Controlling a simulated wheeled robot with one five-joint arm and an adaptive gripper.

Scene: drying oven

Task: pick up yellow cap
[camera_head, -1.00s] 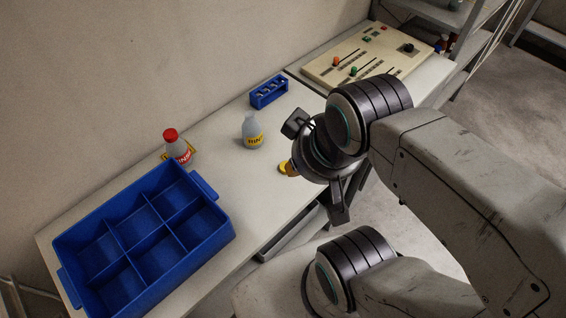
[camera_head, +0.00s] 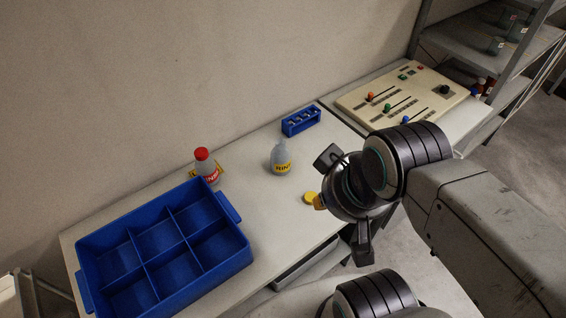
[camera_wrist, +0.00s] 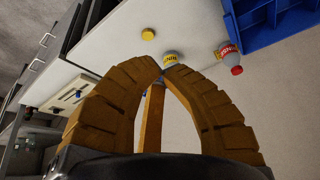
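The yellow cap (camera_head: 311,198) lies flat on the white worktop near its front edge, in front of the clear bottle. It also shows in the wrist view (camera_wrist: 148,34), beyond the fingertips and a little left of them. My gripper (camera_head: 320,203) appears just right of the cap in the head view and overlaps its edge there; the wrist view shows the two apart. In the wrist view its brown fingers (camera_wrist: 163,70) arch inward, with the tips almost together and nothing held between them.
A clear bottle with a yellow label (camera_head: 281,161) and a red-capped bottle (camera_head: 204,163) stand behind the cap. A blue divided crate (camera_head: 238,208) fills the left end. A small blue rack (camera_head: 301,121) and a control panel (camera_head: 390,92) are at the back right.

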